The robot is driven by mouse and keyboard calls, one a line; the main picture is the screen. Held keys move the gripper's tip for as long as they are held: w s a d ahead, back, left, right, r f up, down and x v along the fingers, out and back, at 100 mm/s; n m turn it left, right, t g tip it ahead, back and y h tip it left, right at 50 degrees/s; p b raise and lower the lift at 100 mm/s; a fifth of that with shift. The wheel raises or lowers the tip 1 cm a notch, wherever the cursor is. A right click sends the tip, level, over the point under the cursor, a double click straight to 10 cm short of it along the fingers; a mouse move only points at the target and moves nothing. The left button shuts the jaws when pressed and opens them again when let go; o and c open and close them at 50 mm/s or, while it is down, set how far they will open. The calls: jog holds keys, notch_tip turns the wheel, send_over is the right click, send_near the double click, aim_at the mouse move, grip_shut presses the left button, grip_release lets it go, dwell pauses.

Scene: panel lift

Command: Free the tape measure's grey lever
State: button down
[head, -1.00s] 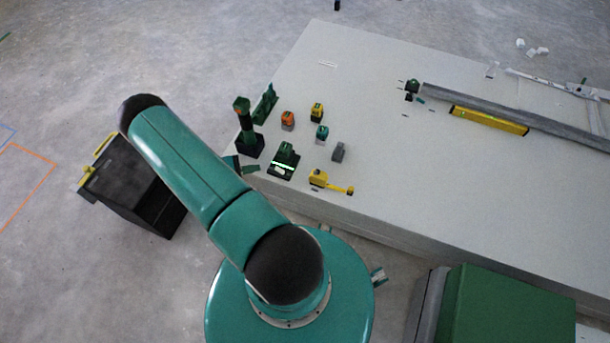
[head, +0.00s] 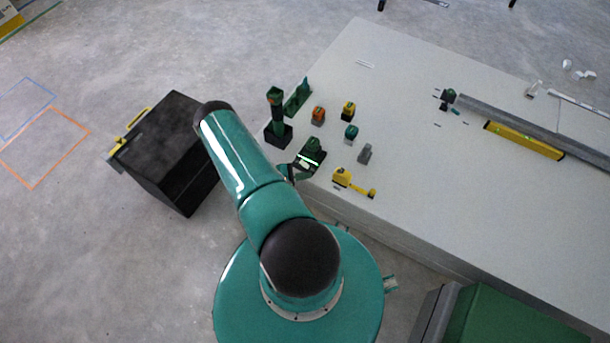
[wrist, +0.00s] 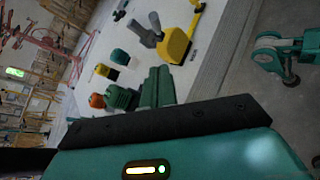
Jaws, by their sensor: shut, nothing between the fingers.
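I cannot tell whether this is the lever. My gripper (head: 316,142), with green fingers and a lit strip, is over the table left of the tape measure, apart from it. In the wrist view its fingers (wrist: 157,78) are together and empty.
Small orange (head: 318,115), yellow (head: 348,109) and teal (head: 351,132) blocks stand behind my gripper. A dark green post (head: 277,115) stands to its left. A yellow level (head: 524,140) and a grey bar lie far right. A black box (head: 165,150) is left of the table.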

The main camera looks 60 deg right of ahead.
aim_at(341, 171)
jog(key=s+d+f, duration=0.1)
jog(key=s+d, duration=0.5)
jog(key=s, duration=0.2)
